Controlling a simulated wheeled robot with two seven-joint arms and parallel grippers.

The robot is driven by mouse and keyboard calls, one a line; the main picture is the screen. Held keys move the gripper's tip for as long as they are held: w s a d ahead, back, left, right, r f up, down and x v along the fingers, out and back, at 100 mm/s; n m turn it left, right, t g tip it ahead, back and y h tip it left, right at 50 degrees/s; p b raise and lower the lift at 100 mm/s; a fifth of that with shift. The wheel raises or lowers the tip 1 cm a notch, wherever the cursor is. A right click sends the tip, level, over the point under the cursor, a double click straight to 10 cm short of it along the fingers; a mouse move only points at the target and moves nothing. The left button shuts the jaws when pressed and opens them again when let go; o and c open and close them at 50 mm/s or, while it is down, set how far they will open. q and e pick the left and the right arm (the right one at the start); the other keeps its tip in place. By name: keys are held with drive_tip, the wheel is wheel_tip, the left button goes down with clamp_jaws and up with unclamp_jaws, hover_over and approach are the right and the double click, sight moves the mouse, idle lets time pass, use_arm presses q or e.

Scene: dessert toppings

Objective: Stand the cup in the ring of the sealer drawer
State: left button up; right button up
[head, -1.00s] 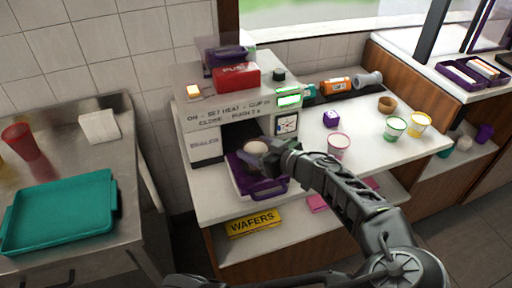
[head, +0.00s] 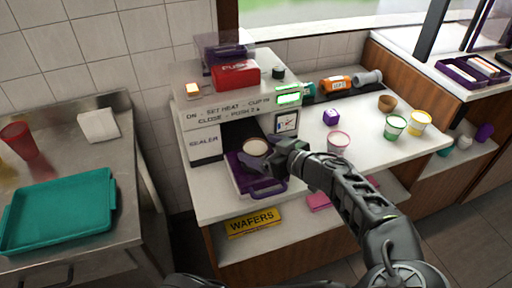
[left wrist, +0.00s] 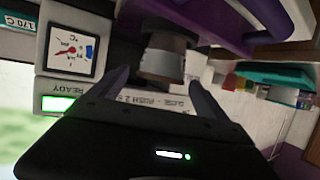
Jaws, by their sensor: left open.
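The cup (head: 255,147) stands about upright on the purple sealer drawer (head: 266,190), its pale round mouth facing up. The drawer is pulled out of the grey sealer (head: 205,144). My left gripper (head: 266,163) is at the drawer, close against the cup, and hides part of it and the ring. In the left wrist view the cup (left wrist: 165,58) shows just beyond and between the two spread fingers, with space on both sides. Whether the cup sits fully down in the ring cannot be told. My right gripper is not in view.
A red push block (head: 236,75) tops the sealer. A pink-rimmed cup (head: 338,143), a green cup (head: 395,127) and a yellow cup (head: 418,122) stand right on the counter. A wafers box (head: 253,222) lies on the shelf below. A teal tray (head: 60,212) is at left.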

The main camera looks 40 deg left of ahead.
use_arm(q)
drive_tip(key=b+v, duration=0.1)
drive_tip(key=v, duration=0.8)
drive_tip(key=shift+s+d+r+b, duration=0.1)
drive_tip(key=shift+d+b, duration=0.25)
drive_tip(key=shift+d, duration=0.05)
idle(0.8)
